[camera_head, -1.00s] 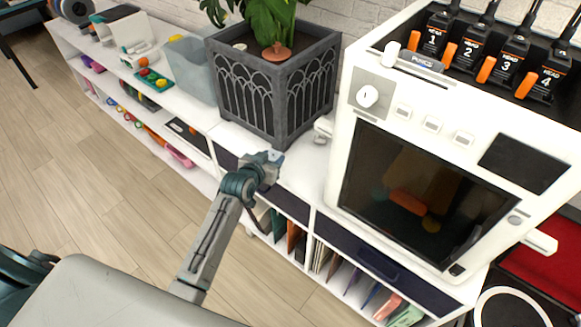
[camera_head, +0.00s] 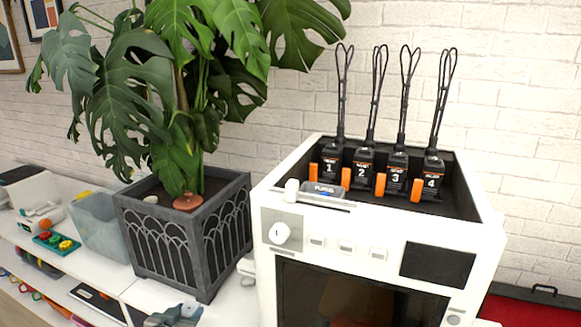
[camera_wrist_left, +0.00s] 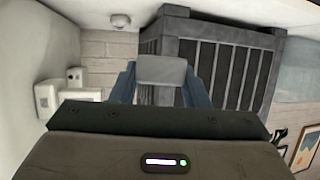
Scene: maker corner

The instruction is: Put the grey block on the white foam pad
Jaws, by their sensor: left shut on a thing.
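My left gripper (camera_head: 175,316) shows at the bottom edge of the head view, over the white shelf top in front of the dark planter. In the left wrist view the gripper (camera_wrist_left: 160,88) is shut on the grey block (camera_wrist_left: 162,70), a small light-grey piece held between its two blue-grey fingers. In the head view the block cannot be made out clearly. I cannot make out a white foam pad in either view. My right gripper is not in view.
A dark grey planter (camera_head: 160,240) with a large leafy plant (camera_head: 185,90) stands behind my left gripper. A white machine (camera_head: 375,215) with several numbered black cartridges stands to the right. A translucent bin (camera_head: 103,225) is left of the planter.

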